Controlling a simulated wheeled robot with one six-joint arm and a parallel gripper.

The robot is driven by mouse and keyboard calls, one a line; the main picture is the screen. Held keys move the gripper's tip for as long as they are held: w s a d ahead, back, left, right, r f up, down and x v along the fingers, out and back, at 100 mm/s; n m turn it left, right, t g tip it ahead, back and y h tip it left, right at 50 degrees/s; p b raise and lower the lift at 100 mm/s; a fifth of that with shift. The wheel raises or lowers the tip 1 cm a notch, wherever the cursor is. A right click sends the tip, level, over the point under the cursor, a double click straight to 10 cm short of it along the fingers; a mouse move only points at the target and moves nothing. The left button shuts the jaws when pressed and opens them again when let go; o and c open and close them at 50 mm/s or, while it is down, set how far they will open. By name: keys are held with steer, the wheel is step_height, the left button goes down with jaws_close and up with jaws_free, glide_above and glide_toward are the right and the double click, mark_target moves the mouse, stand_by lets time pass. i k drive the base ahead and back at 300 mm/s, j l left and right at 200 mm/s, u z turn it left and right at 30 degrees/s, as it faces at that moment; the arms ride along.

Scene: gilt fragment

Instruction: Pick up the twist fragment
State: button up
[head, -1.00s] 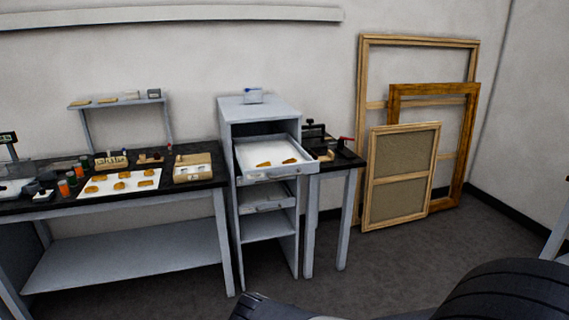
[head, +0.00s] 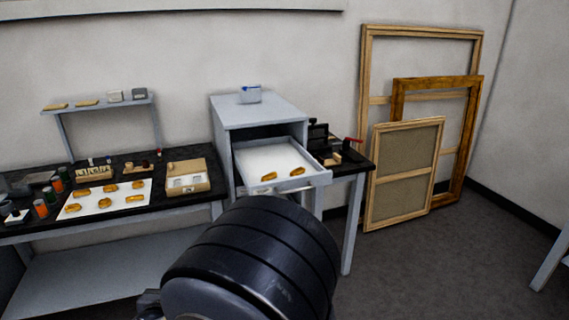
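Several gilt fragments (head: 104,203) lie in rows on a white sheet (head: 88,210) on the dark worktop at the left. Two more gold fragments, one at the left (head: 269,176) and one at the right (head: 297,171), lie in the open drawer (head: 316,181) of the grey cabinet. They are too small for me to tell which one is the twist fragment. My dark arm rises in the lower middle of the head view, in front of the cabinet's lower part. My gripper's fingertips cannot be made out.
The grey cabinet (head: 258,113) has a small bin (head: 250,94) on top. A tan box (head: 187,187), small jars and a raised shelf (head: 99,102) stand at the worktop. A black side table (head: 345,165) stands right of the drawer. Wooden frames (head: 403,176) lean on the wall.

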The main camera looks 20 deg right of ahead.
mark_target(300, 171)
steer(key=i+j+z, duration=0.1)
steer(key=i, duration=0.45)
steer(key=i+j, duration=0.15)
steer(key=i, duration=0.35)
steer(key=i+j+z, duration=0.15)
steer(key=i, duration=0.35)
steer(key=i+z, duration=0.15)
steer(key=z, duration=1.35)
steer(key=i+l+z, duration=0.15)
steer(key=i+j, duration=0.05)
steer(key=i, duration=0.05)
